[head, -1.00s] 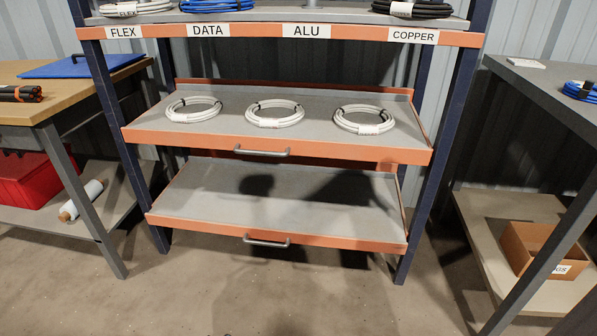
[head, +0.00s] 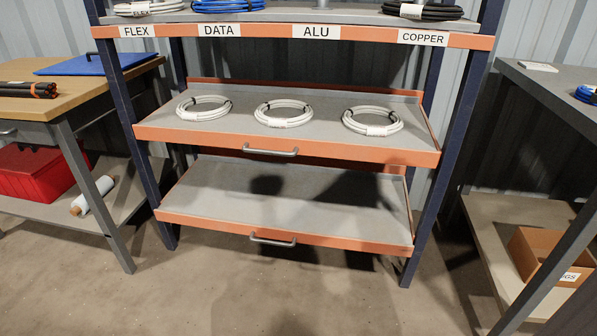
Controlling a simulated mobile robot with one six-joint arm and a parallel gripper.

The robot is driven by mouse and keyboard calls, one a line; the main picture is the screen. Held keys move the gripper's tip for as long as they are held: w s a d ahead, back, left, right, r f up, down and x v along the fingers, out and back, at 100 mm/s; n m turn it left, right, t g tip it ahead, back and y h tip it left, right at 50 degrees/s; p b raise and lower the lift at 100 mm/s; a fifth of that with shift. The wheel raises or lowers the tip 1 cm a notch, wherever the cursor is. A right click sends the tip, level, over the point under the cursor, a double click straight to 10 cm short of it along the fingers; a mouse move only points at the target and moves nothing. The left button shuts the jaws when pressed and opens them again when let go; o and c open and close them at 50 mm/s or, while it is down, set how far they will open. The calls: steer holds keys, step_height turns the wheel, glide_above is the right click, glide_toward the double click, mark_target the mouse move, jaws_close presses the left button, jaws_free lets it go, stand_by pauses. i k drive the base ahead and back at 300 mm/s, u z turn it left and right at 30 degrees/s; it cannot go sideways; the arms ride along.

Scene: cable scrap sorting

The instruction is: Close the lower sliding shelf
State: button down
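The lower sliding shelf (head: 228,192) is a grey tray with an orange front edge and a metal bar handle (head: 272,239). It is empty and appears slid out toward me, its front edge in front of the blue rack posts. The upper sliding shelf (head: 330,145) above it also appears pulled out; it has its own bar handle (head: 270,151) and carries three white cable coils (head: 284,113). My gripper is not in view. Dark shadows fall on the lower shelf.
A wood-topped bench (head: 120,76) with a red bin (head: 30,172) below stands at left. A grey table (head: 548,82) with a cardboard box (head: 540,262) on its lower shelf stands at right. The concrete floor (head: 250,295) before the rack is clear.

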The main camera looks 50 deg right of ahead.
mark_target(337, 208)
steer(key=u, duration=0.75)
steer(key=k, duration=0.75)
steer(key=z, duration=0.45)
steer(key=i, duration=1)
steer(key=u, duration=0.05)
